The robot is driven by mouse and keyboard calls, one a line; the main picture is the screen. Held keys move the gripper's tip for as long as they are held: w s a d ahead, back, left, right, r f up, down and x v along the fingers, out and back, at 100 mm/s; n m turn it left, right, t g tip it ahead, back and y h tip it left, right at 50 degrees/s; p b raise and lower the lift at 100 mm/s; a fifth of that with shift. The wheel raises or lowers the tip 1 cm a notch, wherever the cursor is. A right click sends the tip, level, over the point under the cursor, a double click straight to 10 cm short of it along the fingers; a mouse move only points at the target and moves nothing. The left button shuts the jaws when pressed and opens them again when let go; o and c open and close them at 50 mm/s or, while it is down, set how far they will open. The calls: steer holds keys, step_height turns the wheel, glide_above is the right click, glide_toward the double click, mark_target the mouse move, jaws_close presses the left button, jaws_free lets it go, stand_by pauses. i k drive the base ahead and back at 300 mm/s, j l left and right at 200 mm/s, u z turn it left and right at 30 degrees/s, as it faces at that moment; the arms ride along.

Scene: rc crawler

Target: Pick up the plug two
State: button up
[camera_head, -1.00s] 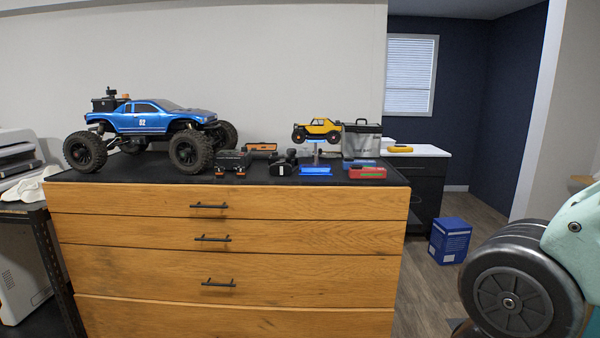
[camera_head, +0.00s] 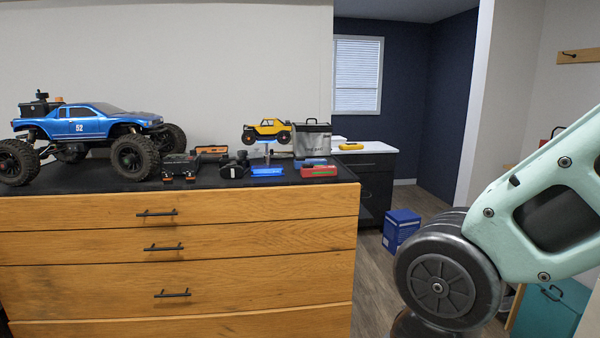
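I cannot make out for sure which thing is plug two. Two small dark pieces with orange ends, a left one (camera_head: 167,179) and a right one (camera_head: 190,178), lie at the front of the black dresser top, by a dark box (camera_head: 180,165). They may be plugs, but they are too small to tell. My gripper is out of view. Only a mint-green and black part of my arm shows at the right, well apart from the dresser.
A large blue truck (camera_head: 88,124) fills the left of the dresser top (camera_head: 90,180). A small yellow crawler (camera_head: 267,130), a grey bag (camera_head: 313,140), a blue tray (camera_head: 267,171) and a red case (camera_head: 319,171) crowd its right. A blue box (camera_head: 401,229) stands on the floor.

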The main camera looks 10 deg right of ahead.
mark_target(190, 174)
steer(key=i+j+u, duration=0.25)
steer(key=u, duration=0.15)
steer(key=i+j+u, duration=0.2)
steer(key=u, duration=0.2)
steer(key=i+j+u, duration=0.1)
steer(key=i+u, duration=0.3)
steer(key=i, duration=0.5)
